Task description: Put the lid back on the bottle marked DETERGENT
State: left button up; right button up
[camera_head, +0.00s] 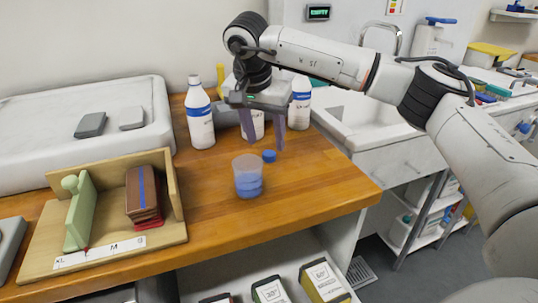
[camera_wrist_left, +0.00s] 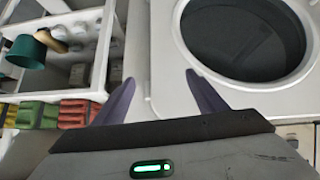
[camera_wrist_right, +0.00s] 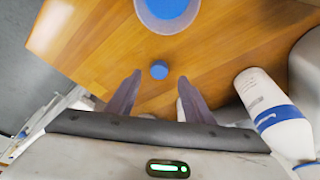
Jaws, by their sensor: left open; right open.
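A small blue lid (camera_head: 269,156) lies on the wooden counter; it also shows in the right wrist view (camera_wrist_right: 159,70). Two white bottles with blue bands stand behind it, one at left (camera_head: 201,120) and one at right (camera_head: 300,104), partly behind my gripper. Their lettering is too small to read, so I cannot tell which is marked DETERGENT. My right gripper (camera_head: 266,144) is open and empty, pointing down above the lid, which appears between its fingertips in the right wrist view. My left gripper (camera_wrist_left: 161,78) is open and empty, away from the counter.
A clear cup with blue contents (camera_head: 248,178) stands just in front of the lid. A white cup (camera_head: 257,126) is behind the right fingers. A wooden holder (camera_head: 110,256) sits at left, a sink (camera_head: 350,118) at right. Below the left gripper is a round dark opening (camera_wrist_left: 240,40).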

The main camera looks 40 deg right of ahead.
aim_at(269, 153)
jog(key=x, duration=0.4)
jog(key=shift+s+d, duration=0.1)
jog(key=shift+c, duration=0.4)
jog(key=c, duration=1)
